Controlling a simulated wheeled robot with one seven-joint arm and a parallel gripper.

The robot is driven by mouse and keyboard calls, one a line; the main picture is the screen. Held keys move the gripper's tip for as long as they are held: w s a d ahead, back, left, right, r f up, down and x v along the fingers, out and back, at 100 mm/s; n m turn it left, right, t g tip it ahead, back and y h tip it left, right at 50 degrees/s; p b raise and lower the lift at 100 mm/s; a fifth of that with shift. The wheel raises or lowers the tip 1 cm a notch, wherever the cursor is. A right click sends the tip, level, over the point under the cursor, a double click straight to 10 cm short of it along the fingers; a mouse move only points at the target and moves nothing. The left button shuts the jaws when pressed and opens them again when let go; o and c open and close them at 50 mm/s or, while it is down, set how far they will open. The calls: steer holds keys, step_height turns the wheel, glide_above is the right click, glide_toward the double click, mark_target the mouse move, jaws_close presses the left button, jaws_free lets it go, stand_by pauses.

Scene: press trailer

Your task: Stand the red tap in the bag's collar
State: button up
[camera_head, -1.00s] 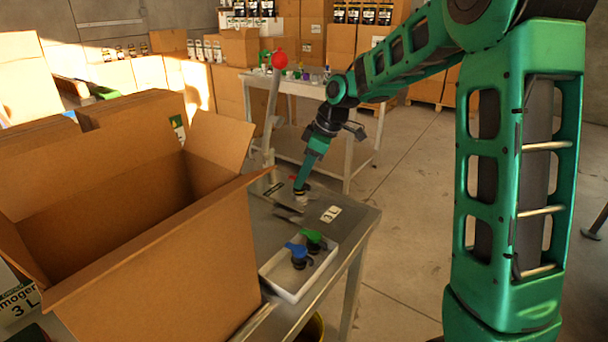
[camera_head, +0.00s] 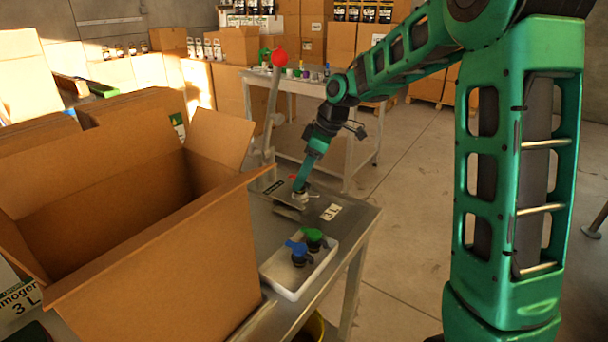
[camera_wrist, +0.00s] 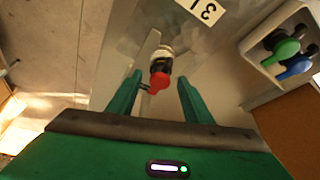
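The red tap (camera_wrist: 159,80), with a red top and black body, shows between my gripper's fingers in the wrist view. Its black lower end meets the pale collar (camera_wrist: 164,51) of the silvery bag (camera_wrist: 189,36); how deep it sits cannot be told. My gripper (camera_wrist: 160,92) is open, one finger on each side of the tap with visible gaps. In the head view my gripper (camera_head: 299,190) is low over the steel table, and the pale collar (camera_head: 302,197) shows at its fingertips. The fingers mostly hide the tap there.
A white tray (camera_head: 291,293) holds a blue tap (camera_head: 297,249) and a green tap (camera_head: 314,236) at the table's near end. A large open carton (camera_head: 150,260) stands to the left. A "3 L" label (camera_head: 331,212) lies right of the gripper. A red-knobbed lever (camera_head: 279,58) stands behind.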

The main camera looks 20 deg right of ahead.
steer(key=shift+r, duration=0.1)
steer(key=shift+d+r, duration=0.1)
steer(key=shift+r, duration=0.2)
steer(key=v, duration=1)
steer(key=shift+s, duration=0.15)
